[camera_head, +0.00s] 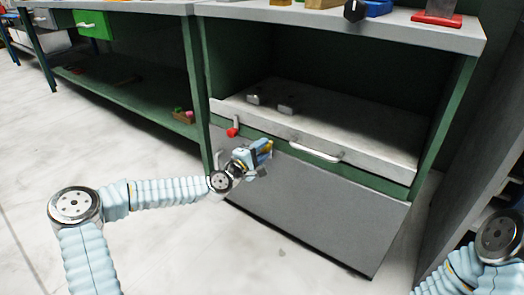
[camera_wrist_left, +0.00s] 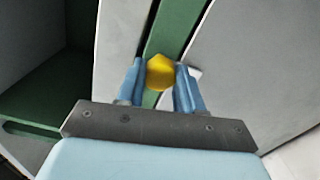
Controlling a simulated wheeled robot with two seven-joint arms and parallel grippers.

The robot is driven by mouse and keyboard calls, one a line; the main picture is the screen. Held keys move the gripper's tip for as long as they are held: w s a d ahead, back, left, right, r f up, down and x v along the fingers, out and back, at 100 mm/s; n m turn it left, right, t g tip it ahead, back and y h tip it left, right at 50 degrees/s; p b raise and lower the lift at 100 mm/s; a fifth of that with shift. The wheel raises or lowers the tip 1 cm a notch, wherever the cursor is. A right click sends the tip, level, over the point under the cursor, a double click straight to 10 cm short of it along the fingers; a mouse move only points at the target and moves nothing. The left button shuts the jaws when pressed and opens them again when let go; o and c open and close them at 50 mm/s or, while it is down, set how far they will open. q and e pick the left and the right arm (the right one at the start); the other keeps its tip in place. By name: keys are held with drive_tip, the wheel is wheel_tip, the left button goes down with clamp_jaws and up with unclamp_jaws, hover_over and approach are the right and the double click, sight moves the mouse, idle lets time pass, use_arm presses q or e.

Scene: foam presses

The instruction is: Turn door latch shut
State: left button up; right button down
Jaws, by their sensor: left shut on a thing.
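My left gripper (camera_head: 264,148) is at the front of the green workbench, on the left part of the green rail. Its blue fingers are closed around a yellow knob (camera_wrist_left: 160,72), which also shows at the fingertips in the head view (camera_head: 269,145). The knob appears to be the latch; the rest of it is hidden by the gripper. The plain grey door panel (camera_head: 320,215) lies below the rail, and I cannot tell whether it is fully flush. My right gripper is out of view; only part of that arm shows at lower right.
A red-tipped lever (camera_head: 232,132) is just left of my left gripper. A white bar handle (camera_head: 315,152) is on the front to the right. The pale floor (camera_head: 150,250) at left is clear.

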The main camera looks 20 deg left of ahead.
use_arm(q)
drive_tip(key=shift+f, duration=0.1)
drive_tip(key=o, duration=1)
drive_tip(key=p+v, duration=0.2)
drive_tip(key=v, duration=1.2)
drive_tip(key=shift+w, duration=0.1)
